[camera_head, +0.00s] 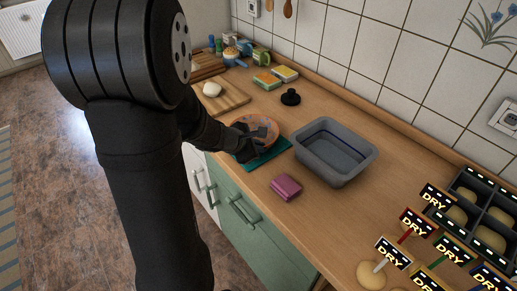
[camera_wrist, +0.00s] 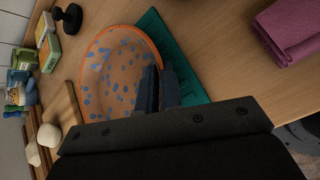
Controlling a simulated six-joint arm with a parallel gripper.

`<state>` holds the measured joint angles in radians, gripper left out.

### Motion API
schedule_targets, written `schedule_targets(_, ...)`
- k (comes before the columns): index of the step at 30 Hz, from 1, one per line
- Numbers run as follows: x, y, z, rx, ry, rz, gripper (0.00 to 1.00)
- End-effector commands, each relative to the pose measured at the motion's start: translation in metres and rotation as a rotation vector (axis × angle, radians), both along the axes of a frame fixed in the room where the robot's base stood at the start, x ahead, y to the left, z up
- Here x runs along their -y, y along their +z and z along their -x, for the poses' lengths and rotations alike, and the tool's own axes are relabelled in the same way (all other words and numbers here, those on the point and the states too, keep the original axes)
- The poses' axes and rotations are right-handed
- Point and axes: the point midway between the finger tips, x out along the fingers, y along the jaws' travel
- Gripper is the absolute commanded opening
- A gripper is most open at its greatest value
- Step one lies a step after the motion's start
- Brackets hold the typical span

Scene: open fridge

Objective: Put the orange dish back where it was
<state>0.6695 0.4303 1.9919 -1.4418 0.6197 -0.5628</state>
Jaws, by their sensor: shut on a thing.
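The orange dish (camera_head: 262,124) is round; the wrist view shows blue spots on the dish (camera_wrist: 105,75). My gripper (camera_wrist: 160,80) is shut on the dish's near rim, one finger seen in front of the other; in the head view my gripper (camera_head: 248,148) partly covers the dish. The dish overlaps a teal mat (camera_head: 270,158) on the counter; the mat also shows beside the dish in the wrist view (camera_wrist: 168,42). I cannot tell whether the dish touches the mat or is held just above it.
A grey tub (camera_head: 366,165) stands right of the dish. A folded purple cloth (camera_head: 286,187) lies in front. A black knob-like object (camera_head: 290,97) and sponges (camera_head: 267,81) are behind. A cutting board (camera_head: 228,99) is left. Potatoes with DRY signs and a dark crate (camera_head: 480,238) are at right.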

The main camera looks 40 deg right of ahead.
Motion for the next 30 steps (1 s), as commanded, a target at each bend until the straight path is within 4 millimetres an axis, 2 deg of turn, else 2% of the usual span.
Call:
schedule_targets(4,0.0003,-0.0115,0.0,0.0,0.0,0.001,0.0)
schedule_targets(15,0.0004,-0.015,0.0,0.001,0.0,0.001,0.0)
schedule_targets(18,0.0001,-0.0151,0.0002,0.001,0.001,0.0,0.23)
schedule_targets(19,0.0001,-0.0151,0.0002,0.001,0.001,0.0,0.27)
schedule_targets(30,-0.0005,-0.0106,0.0,0.003,0.0,0.001,0.27)
